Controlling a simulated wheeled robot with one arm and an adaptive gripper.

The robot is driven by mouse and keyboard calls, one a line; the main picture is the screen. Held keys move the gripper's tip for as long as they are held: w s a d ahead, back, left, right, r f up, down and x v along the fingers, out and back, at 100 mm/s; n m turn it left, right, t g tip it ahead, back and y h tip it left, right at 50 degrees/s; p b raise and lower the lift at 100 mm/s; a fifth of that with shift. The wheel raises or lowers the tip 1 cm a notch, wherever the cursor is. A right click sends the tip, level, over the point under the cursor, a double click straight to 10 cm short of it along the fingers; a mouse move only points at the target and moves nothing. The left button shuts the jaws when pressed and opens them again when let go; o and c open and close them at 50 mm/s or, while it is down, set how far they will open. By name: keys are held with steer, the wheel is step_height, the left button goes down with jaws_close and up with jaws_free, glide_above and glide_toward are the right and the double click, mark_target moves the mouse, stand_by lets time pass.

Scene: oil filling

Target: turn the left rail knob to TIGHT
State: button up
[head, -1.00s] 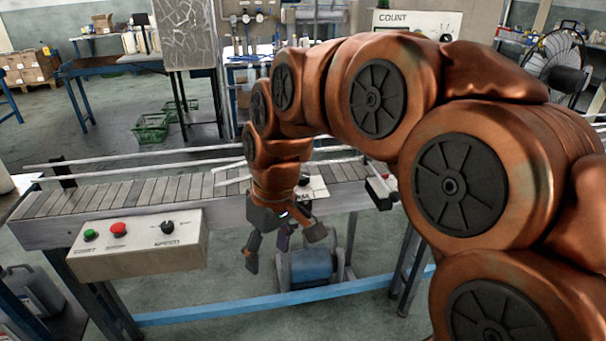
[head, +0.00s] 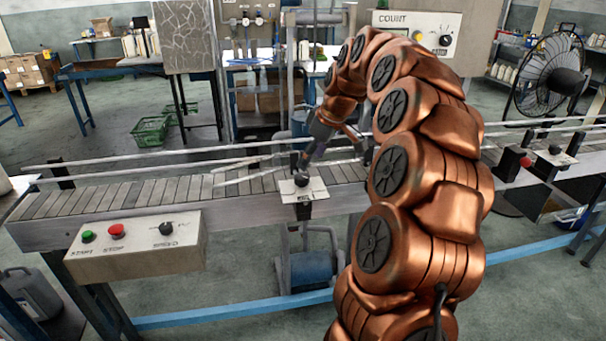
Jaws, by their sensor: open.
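The left rail knob (head: 302,175) is a small black knob on a white label plate (head: 317,188) at the near edge of the conveyor. The plate's lettering is too small to read, so the knob's setting cannot be told. My gripper (head: 331,151) is open over the conveyor, just above and behind the knob. One finger comes down close to the knob; whether it touches cannot be told. The other finger is spread to the right.
The slatted conveyor (head: 150,192) runs across the view with pale guide rails (head: 130,163). A control box (head: 140,248) with green and red buttons hangs at front left. A second black knob (head: 555,150) and a red button (head: 525,162) are on the right.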

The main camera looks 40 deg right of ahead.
mark_target(302, 176)
steer(key=shift+p+x, duration=0.7)
steer(key=shift+x, duration=2.7)
steer(key=shift+c, duration=0.3)
steer(key=c, duration=1.1)
